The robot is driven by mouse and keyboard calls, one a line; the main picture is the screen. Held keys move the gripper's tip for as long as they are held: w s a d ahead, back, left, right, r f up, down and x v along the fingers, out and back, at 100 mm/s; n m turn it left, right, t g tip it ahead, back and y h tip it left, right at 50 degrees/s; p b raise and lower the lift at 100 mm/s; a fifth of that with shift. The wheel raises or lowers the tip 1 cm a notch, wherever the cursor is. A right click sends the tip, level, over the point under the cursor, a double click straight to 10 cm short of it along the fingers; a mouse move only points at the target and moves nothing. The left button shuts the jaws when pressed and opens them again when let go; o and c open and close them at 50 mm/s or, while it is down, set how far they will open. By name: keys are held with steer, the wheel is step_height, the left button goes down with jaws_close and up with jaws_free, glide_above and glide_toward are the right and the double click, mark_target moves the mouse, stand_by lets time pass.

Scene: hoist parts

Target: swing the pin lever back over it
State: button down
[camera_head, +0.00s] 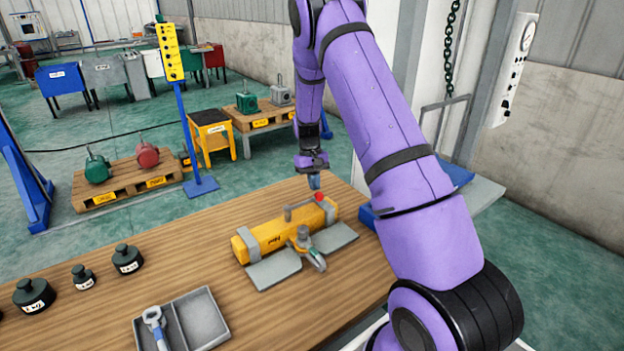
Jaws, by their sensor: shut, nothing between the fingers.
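A yellow block-shaped hoist part (265,236) with grey end bands lies on the wooden table, with grey plates on its near side. A grey lever (299,208) with a red knob (320,197) lies along its top, towards the right end. A grey fitting with a ring-like metal piece (312,257) sits at its front middle; how it joins the yellow part is too small to tell. My gripper (314,182) points down just above and behind the red knob, shut and empty. I cannot tell whether its tips touch the knob.
Several dark weights (127,259) stand at the left. A blue tray-like object (370,216) lies at the table's right edge, behind my arm. The table between weights and yellow part is clear.

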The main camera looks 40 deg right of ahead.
stand_by(0.4)
steer(key=shift+s+d+m, duration=0.1)
steer(key=shift+s+m, duration=0.25)
steer(key=shift+m, duration=0.05)
